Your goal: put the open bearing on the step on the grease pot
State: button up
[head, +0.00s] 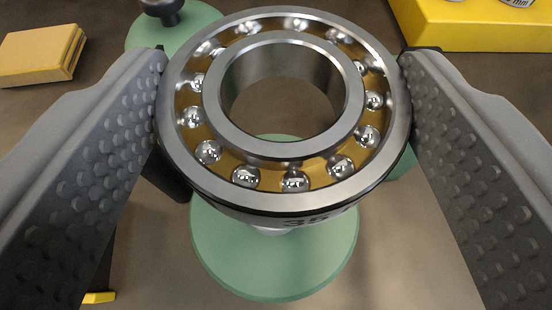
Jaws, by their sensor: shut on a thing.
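The open bearing (284,151) is a large steel ring with shiny balls in a brass-coloured cage. It fills the upper middle of the head view, tilted towards me. My gripper (281,95) is shut on it, with one grey dimpled finger against each side of its outer ring. Part of a marking, "35", shows on its near outer face. Below and behind the bearing is a round green disc (275,262), partly hidden by the bearing. I cannot tell which thing is the grease pot, nor where the step is.
A yellow block (40,57) lies at the upper left. Beside it is another green disc (205,22) with a dark knob (162,10). A larger yellow block (470,28) with metal parts on top stands at the upper right. Brown floor shows between them.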

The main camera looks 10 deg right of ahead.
jog(key=f, duration=0.3)
jog(key=f+b, duration=0.1)
jog(key=f, duration=0.1)
jog(key=f+b, duration=0.1)
jog(key=f, duration=0.2)
jog(key=shift+a+f, duration=0.25)
jog(key=shift+f, duration=0.1)
jog(key=shift+r, duration=0.1)
jog(key=o, duration=1.2)
jog(key=shift+s, duration=0.1)
jog(key=shift+s+a+r, duration=0.1)
jog(key=shift+s+r, duration=0.05)
jog(key=shift+s, duration=0.25)
jog(key=p+v, duration=0.1)
jog(key=v, duration=1)
jog(key=shift+s, duration=0.1)
